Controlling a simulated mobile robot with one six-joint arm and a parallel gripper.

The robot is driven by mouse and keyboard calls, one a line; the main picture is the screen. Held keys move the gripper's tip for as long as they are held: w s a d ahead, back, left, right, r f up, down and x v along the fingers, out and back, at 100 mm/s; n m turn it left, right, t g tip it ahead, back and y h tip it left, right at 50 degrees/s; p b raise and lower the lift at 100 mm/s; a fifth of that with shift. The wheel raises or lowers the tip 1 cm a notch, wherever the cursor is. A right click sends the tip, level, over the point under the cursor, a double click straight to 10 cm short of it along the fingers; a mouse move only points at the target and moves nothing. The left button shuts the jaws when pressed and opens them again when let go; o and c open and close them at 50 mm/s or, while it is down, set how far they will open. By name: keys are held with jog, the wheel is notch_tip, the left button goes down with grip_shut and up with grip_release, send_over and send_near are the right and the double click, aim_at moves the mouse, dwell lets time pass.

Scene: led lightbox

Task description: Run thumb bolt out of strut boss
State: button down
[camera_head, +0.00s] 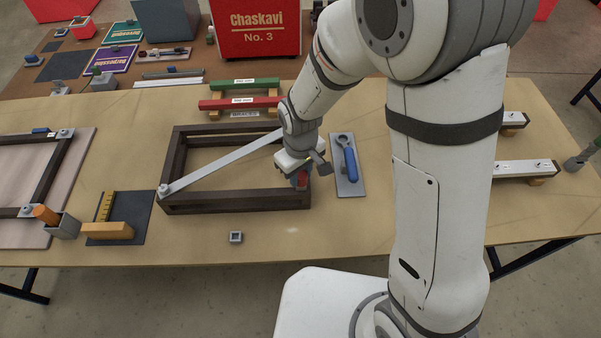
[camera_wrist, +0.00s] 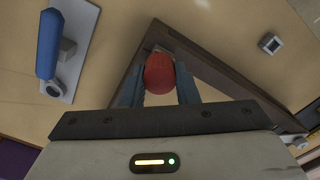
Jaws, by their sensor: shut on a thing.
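My gripper (camera_wrist: 159,80) is shut on a red rounded knob, the head of the thumb bolt (camera_wrist: 159,72), with one finger on each side. In the head view my gripper (camera_head: 300,180) is low over the front right part of a dark brown frame (camera_head: 240,202), and a bit of red shows at its fingers. A grey strut (camera_head: 220,164) runs diagonally from the frame's left front corner up towards the back right, where my arm hides its end. The boss and the bolt's shank are hidden, so how far the bolt is threaded cannot be seen.
A grey plate with a blue-handled tool (camera_head: 350,163) lies right of the frame. A small square grey piece (camera_head: 236,237) lies in front. Red (camera_head: 240,103) and green (camera_head: 245,83) bars lie behind. A dark mat (camera_head: 133,206) with yellow pieces is at left. The front table is mostly clear.

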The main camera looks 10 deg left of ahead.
aim_at(300, 174)
jog(key=n+b, duration=0.1)
jog(key=n, duration=0.6)
jog(key=shift+s+f+n, duration=0.1)
jog(key=shift+n, duration=0.2)
jog(key=shift+r, duration=0.3)
jog(key=shift+r+p, duration=1.75)
jog(key=shift+r, duration=0.7)
